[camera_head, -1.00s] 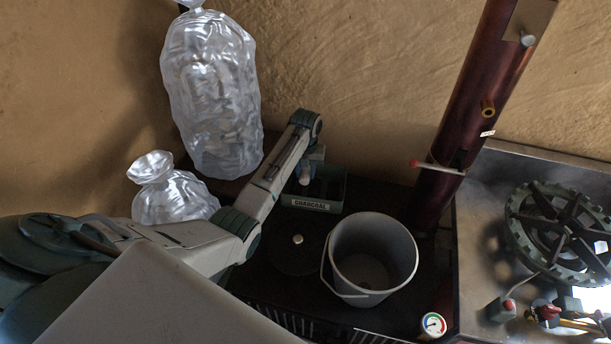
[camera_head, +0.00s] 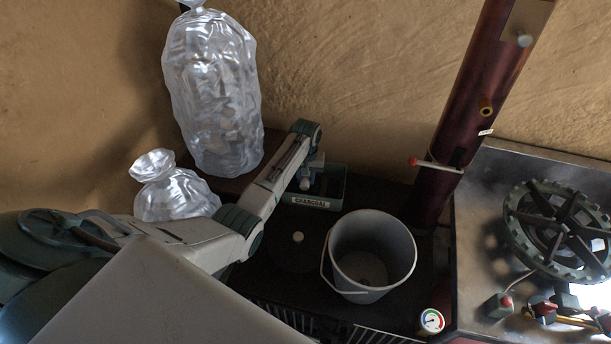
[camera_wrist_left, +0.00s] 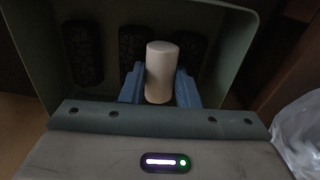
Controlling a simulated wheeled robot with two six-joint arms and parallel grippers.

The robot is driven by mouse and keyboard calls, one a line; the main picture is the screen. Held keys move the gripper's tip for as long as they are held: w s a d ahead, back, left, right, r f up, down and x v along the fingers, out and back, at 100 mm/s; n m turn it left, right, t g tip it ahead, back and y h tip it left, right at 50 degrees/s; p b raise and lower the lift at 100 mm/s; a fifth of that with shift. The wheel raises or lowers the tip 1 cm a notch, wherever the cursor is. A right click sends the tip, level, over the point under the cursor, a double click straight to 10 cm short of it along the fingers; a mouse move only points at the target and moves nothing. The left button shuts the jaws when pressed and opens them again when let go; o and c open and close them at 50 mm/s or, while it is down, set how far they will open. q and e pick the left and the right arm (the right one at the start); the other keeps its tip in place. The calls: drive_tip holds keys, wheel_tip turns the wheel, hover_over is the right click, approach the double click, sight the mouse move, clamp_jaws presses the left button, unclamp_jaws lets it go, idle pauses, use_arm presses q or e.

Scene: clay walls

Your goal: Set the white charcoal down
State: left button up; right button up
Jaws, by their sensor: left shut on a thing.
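The white charcoal (camera_wrist_left: 161,72) is a pale, smooth, upright cylinder between the two blue fingers of my left gripper (camera_wrist_left: 160,88) in the left wrist view. The gripper is shut on it. In the head view my left gripper (camera_head: 309,174) hangs over the left part of the green tray labelled CHARCOAL (camera_head: 310,203), and the white charcoal (camera_head: 305,184) shows as a small pale spot below the arm. In the left wrist view several dark textured pieces (camera_wrist_left: 83,52) lie in the tray (camera_wrist_left: 228,62). I cannot tell whether the white charcoal touches the tray floor.
A grey bucket (camera_head: 398,245) stands right of the tray, with a dark round lid (camera_head: 288,257) to its left. Filled clear bags (camera_head: 212,95) stand at the left. A dark red pipe (camera_head: 470,120) and a burner (camera_head: 560,225) are at the right.

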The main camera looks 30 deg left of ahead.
sight(306, 178)
use_arm(q)
drive_tip(key=o, duration=1)
drive_tip(key=shift+s+f, duration=0.3)
drive_tip(key=shift+f, duration=0.05)
drive_tip(key=shift+c, duration=0.2)
drive_tip(key=shift+d+r, duration=0.1)
wheel_tip(306, 178, up, 13)
drive_tip(key=b, duration=0.2)
drive_tip(key=shift+w, duration=0.3)
drive_tip(key=shift+r, duration=0.1)
